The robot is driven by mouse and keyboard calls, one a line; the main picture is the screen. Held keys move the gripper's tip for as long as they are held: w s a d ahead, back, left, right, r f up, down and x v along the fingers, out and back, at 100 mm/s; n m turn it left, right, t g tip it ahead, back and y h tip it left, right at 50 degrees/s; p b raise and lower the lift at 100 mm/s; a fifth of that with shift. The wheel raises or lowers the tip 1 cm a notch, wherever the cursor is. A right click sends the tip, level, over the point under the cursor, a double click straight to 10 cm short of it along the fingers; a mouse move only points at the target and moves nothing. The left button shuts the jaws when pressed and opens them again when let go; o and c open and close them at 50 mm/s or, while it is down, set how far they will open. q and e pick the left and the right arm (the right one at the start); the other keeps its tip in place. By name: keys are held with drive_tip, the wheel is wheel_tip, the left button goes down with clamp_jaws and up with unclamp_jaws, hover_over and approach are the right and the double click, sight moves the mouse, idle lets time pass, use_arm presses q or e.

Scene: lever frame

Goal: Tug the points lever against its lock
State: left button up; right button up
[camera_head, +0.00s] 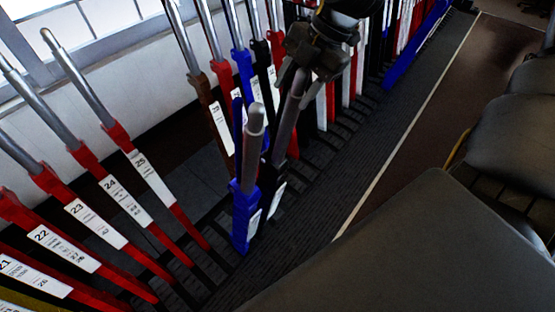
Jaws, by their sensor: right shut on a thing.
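My right gripper (298,78) comes down from the top and is shut on the dark grey upper handle (287,120) of a lever leaning forward out of the row. That lever's lower part looks black (268,180), with a white plate (278,200), and is partly hidden by a blue lever (246,205) close on its left. The blue lever also leans forward, its grey handle (254,125) free. The fingertips partly cover the top of the held handle. I cannot read the held lever's plate. My left gripper is not in view.
Red levers (125,145) with white number plates fill the left. Brown (215,112), red, blue and black (263,68) levers stand behind the held one. More levers run to the upper right. A dark ribbed floor strip (340,165) is clear to the right.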

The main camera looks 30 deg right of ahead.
drive_tip(key=shift+w+r, duration=0.4)
drive_tip(key=shift+r, duration=0.1)
drive_tip(key=o, duration=1.4)
drive_tip(key=shift+w+a+f, duration=0.1)
drive_tip(key=shift+a+f, duration=0.05)
drive_tip(key=shift+f, duration=0.1)
drive_tip(key=shift+s+f, duration=0.15)
drive_tip(key=shift+s, duration=0.05)
drive_tip(key=r+p, duration=0.1)
drive_tip(key=r, duration=0.2)
drive_tip(key=s+r+p, duration=0.1)
drive_tip(key=r+p, duration=0.1)
drive_tip(key=r, duration=0.1)
drive_tip(key=s+r+p, duration=0.1)
drive_tip(key=r+p, duration=0.1)
drive_tip(key=r, duration=0.1)
drive_tip(key=shift+d, duration=0.4)
drive_tip(key=shift+f, duration=0.1)
drive_tip(key=shift+w, duration=0.1)
